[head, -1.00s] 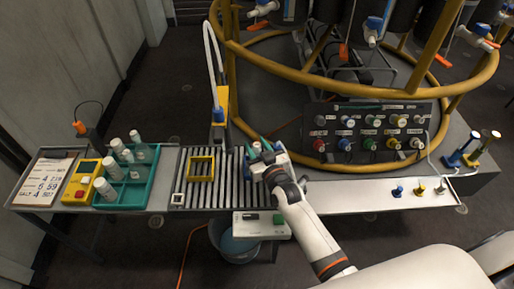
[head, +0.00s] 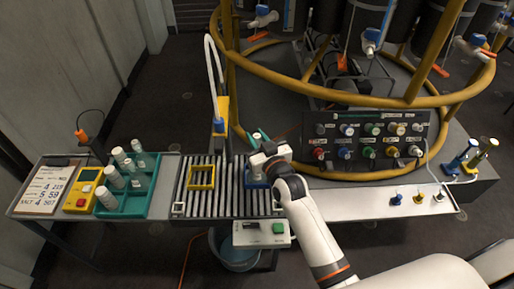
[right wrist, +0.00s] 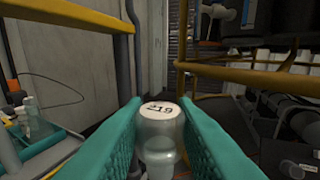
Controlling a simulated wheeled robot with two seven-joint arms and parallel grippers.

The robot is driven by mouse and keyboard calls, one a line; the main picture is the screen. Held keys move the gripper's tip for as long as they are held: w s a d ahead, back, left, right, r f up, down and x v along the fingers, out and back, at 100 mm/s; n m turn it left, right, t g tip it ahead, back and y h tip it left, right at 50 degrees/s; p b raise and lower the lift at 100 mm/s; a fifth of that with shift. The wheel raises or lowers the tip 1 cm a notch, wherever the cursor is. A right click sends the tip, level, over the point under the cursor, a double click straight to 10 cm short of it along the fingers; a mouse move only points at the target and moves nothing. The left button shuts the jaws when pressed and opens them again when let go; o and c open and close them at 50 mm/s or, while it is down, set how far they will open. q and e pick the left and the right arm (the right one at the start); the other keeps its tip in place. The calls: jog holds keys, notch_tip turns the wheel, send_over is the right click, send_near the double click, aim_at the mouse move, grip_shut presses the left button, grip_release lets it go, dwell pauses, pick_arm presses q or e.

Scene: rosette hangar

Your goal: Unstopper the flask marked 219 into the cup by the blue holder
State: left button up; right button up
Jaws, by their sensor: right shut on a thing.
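The flask marked 219 (right wrist: 160,112) shows in the right wrist view, its pale round top bearing the number, with clear glass below. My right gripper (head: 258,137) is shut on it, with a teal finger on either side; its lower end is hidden. In the head view this gripper is over the blue holder (head: 250,181) on the roller bed, and my wrist hides part of the holder. I cannot make out the cup beside it. My left gripper is not in view.
A teal rack (head: 134,205) with several white-topped flasks stands at left, beside a yellow device (head: 83,196) and a number board (head: 43,190). A yellow square frame (head: 201,177) is on the rollers (head: 225,205). A knobbed panel (head: 368,145) and yellow rails (head: 300,162) are at right.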

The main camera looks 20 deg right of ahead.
aim_at(257, 136)
jog(key=shift+r, duration=0.8)
jog(key=shift+r+p, duration=0.45)
jog(key=shift+r, duration=0.2)
jog(key=shift+r+p, duration=1.9)
jog(key=shift+p, duration=0.2)
